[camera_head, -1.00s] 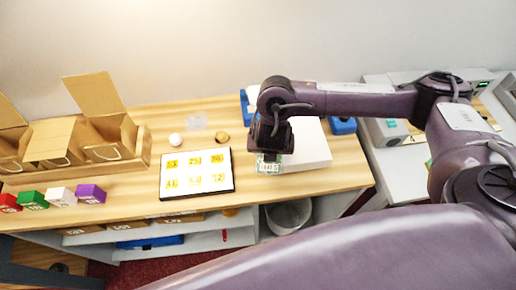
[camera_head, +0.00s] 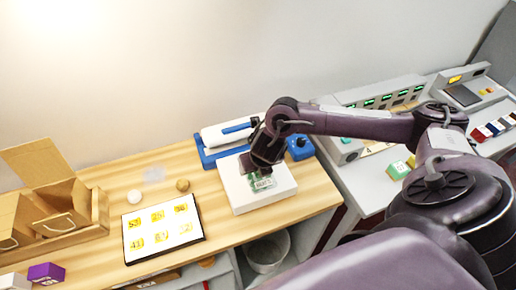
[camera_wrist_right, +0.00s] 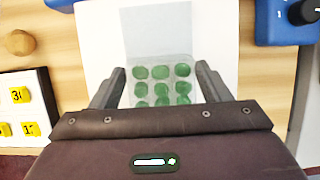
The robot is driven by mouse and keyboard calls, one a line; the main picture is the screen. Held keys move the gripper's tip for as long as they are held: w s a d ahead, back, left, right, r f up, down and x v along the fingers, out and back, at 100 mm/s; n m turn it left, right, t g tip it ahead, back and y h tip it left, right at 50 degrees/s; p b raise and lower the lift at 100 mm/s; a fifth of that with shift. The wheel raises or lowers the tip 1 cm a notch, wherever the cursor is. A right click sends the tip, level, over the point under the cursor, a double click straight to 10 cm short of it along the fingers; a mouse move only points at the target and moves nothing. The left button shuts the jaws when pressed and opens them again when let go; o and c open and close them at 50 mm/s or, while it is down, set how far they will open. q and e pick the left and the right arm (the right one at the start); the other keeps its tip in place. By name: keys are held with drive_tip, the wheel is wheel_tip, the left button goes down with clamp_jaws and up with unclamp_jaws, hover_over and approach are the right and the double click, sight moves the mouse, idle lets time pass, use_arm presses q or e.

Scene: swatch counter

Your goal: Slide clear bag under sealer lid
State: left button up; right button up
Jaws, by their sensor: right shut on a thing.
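My right gripper (camera_head: 262,172) is over the white block (camera_head: 232,192) on the wooden counter. It is shut on a clear bag (camera_head: 263,184) with a label in front. In the right wrist view, the bag (camera_wrist_right: 162,86) shows rows of green discs between the two fingers (camera_wrist_right: 162,88). A pale grey translucent strip (camera_wrist_right: 158,30) extends beyond it. Behind the white block is a blue-based device with a white cylinder (camera_head: 225,133), which looks like the sealer. The gripper partly hides it. Whether the bag touches the block is not clear. My left gripper is not in view.
A blue box with a dark knob (camera_head: 300,147) stands right of the white block. A grey console (camera_head: 345,150) is at right.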

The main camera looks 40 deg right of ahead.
drive_tip(key=shift+w+d+f+b, duration=0.1)
drive_tip(key=shift+w+b, duration=0.1)
drive_tip(key=shift+w, duration=0.5)
drive_tip(key=shift+w+d+f+b, duration=0.1)
drive_tip(key=shift+w+b, duration=0.05)
drive_tip(key=shift+w, duration=0.5)
drive_tip(key=shift+w+d+b, duration=0.2)
drive_tip(key=shift+w+b, duration=0.15)
drive_tip(key=shift+w, duration=0.45)
drive_tip(key=shift+w+d+b, duration=0.2)
drive_tip(key=shift+w+b, duration=0.1)
drive_tip(key=shift+w, duration=0.5)
drive_tip(key=shift+w+d+b, duration=0.2)
drive_tip(key=shift+w+b, duration=0.15)
drive_tip(key=shift+w, duration=0.45)
drive_tip(key=shift+f, duration=0.1)
drive_tip(key=o, duration=1.1)
drive_tip(key=v, duration=0.6)
drive_tip(key=shift+r, duration=0.35)
drive_tip(key=shift+s+r, duration=0.3)
drive_tip(key=shift+r, duration=0.2)
drive_tip(key=shift+s, duration=0.1)
